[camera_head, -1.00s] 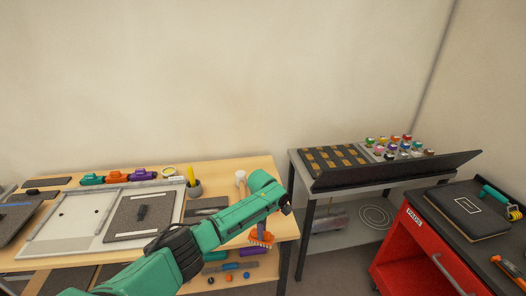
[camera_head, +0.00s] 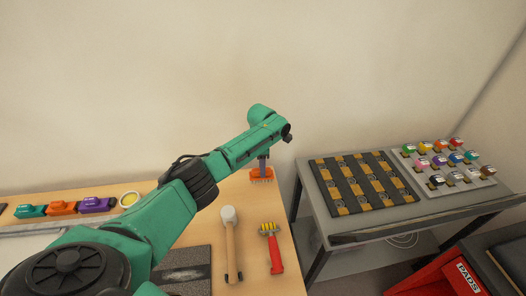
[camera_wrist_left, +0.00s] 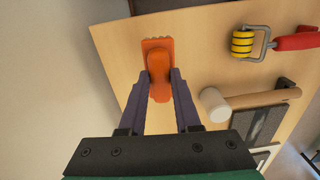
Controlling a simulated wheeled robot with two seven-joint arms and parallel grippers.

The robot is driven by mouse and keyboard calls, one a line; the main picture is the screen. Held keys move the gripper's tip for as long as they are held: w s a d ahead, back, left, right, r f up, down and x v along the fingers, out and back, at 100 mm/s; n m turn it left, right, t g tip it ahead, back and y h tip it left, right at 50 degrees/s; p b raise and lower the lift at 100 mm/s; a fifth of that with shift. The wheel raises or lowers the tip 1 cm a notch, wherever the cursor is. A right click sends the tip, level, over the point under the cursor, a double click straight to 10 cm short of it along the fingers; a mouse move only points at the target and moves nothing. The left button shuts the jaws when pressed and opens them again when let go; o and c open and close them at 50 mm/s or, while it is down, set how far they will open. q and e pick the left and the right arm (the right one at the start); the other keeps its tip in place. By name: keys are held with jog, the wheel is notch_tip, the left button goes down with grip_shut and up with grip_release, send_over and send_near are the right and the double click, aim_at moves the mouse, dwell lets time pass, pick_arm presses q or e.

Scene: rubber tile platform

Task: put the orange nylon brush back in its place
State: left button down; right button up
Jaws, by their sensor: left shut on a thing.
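The orange brush (camera_head: 262,174) is at the far right corner of the wooden bench, with its bristle edge facing down. My left gripper (camera_head: 263,158) is above it and shut on it. In the left wrist view the brush (camera_wrist_left: 158,65) lies between the two purple fingers of the gripper (camera_wrist_left: 161,78), its wide end pointing away. I cannot tell whether the bristles touch the bench top. My right gripper is not in view.
A white-headed mallet (camera_head: 230,243) and a yellow roller with a red handle (camera_head: 272,247) lie near the bench's right side. Teal, orange and purple tools (camera_head: 62,208) and a yellow-filled round dish (camera_head: 129,199) line the back. A grey table (camera_head: 415,212) stands right.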

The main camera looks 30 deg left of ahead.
aim_at(262, 181)
pick_arm(q)
jog(key=shift+s+d+r, duration=0.35)
jog(key=shift+s+r, duration=0.15)
jog(key=shift+s, duration=0.25)
jog(key=shift+r, duration=0.15)
jog(key=shift+p, duration=0.5)
jog(key=f+b, duration=0.3)
jog(key=f, duration=0.1)
jog(key=shift+w+a+f, duration=0.1)
jog(key=shift+w, duration=0.2)
notch_tip(262, 181, down, 4)
jog(key=b, duration=0.3)
jog(key=shift+s, duration=0.1)
jog(key=shift+f+b, duration=0.4)
jog(key=shift+b, duration=0.05)
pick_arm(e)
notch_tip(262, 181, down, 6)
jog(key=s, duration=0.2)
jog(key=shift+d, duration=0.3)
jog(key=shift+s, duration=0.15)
pick_arm(q)
jog(key=shift+f, duration=0.25)
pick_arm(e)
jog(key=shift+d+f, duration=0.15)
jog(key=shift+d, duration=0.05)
